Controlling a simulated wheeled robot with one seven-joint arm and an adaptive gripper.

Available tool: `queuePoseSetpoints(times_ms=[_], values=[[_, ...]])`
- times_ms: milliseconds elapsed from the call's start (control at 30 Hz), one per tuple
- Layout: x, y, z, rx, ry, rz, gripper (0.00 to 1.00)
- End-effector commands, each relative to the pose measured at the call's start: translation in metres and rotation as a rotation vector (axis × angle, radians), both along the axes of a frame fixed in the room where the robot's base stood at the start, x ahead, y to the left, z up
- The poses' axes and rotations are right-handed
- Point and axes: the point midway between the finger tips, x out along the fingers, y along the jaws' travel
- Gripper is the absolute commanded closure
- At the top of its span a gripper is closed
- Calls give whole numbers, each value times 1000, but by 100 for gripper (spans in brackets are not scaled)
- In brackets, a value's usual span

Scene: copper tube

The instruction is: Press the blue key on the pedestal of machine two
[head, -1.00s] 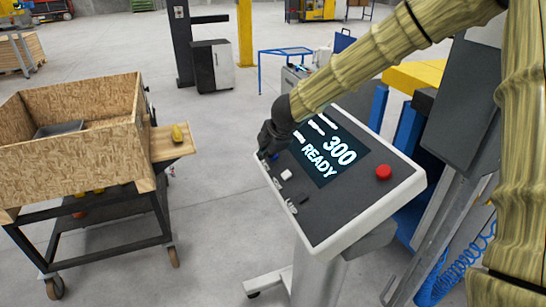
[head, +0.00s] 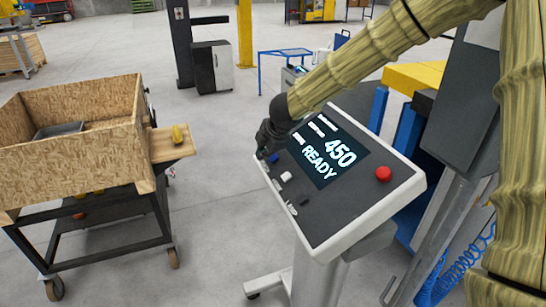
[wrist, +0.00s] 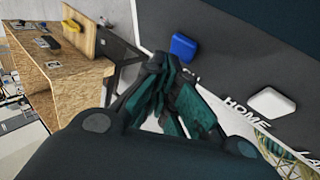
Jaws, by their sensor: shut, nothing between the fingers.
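The pedestal (head: 345,222) has a tilted dark panel with a white rim, and its screen (head: 329,152) reads 450 and READY. Contact with the key is not visible.
A red button (head: 383,173) is on the panel's right side. A wooden box cart (head: 75,150) with a side shelf stands left, with free floor between. A blue and grey machine (head: 455,110) stands right, partly behind my arm.

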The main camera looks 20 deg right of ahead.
Motion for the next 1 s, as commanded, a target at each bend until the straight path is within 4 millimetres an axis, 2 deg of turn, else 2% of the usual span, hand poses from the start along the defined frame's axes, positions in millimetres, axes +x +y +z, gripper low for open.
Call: queuePoseSetpoints(times_ms=[467, 1000], values=[[0, 3, 5, 1, -1, 1, 100], [-1, 21, 38, 0, -1, 0, 100]])
